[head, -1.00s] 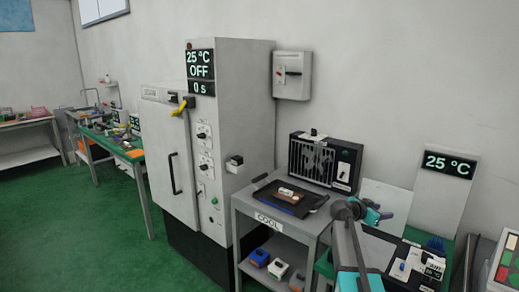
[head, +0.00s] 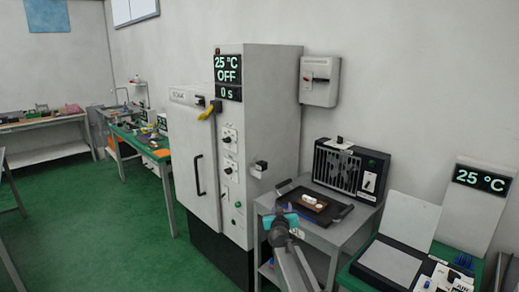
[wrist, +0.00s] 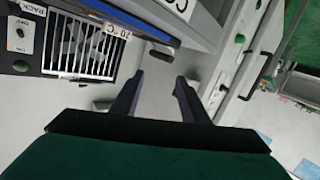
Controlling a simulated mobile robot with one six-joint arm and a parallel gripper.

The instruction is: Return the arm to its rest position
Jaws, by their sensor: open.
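My gripper (wrist: 158,80) is open and empty in the wrist view. Its two dark fingers stand apart, with only a pale surface visible between them. In the head view my arm (head: 292,262) rises from the bottom edge, and its teal end (head: 291,219) is in front of the cart's near edge, overlapping the tray's near side in the picture. The fingertips cannot be made out in the head view.
The cart (head: 337,240) carries a dark tray (head: 325,219) with a white item (head: 312,199) and a fan unit (head: 345,172). A tall grey cabinet (head: 270,130) reads OFF. A bench with a grey panel (head: 390,262) stands right. Green floor (head: 120,235) is clear at left.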

